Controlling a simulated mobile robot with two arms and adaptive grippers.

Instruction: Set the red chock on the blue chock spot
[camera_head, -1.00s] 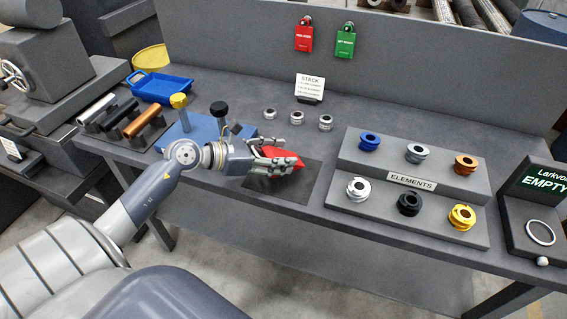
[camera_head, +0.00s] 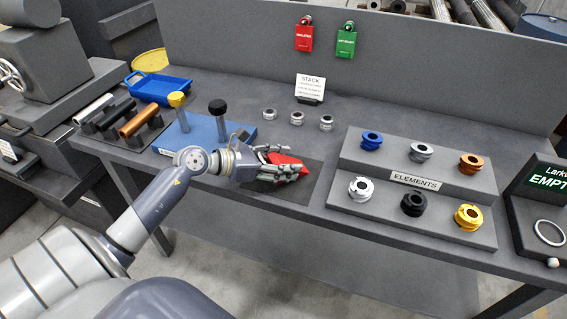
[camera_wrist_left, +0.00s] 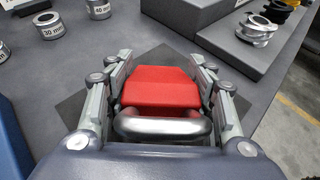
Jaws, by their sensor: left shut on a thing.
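The red chock (camera_head: 288,162) is a red block with a silver bar handle. It is between the fingers of my left gripper (camera_head: 281,168), which is shut on it, over a dark square mat (camera_head: 268,199). In the left wrist view the chock (camera_wrist_left: 162,88) fills the space between both fingers, with the bar on its near side. I cannot tell whether its underside touches the mat. A blue plate (camera_head: 205,136) with a yellow knob and a black knob lies left of the gripper; I cannot tell whether it carries the blue chock spot. My right gripper is out of view.
A stepped elements rack (camera_head: 340,205) with several coloured rings stands to the right. Small metal rings (camera_head: 297,118) and a stack sign (camera_head: 310,87) are behind. Rods on a rack (camera_head: 150,135) and a blue tray (camera_head: 172,92) are at left. Bare tabletop lies between.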

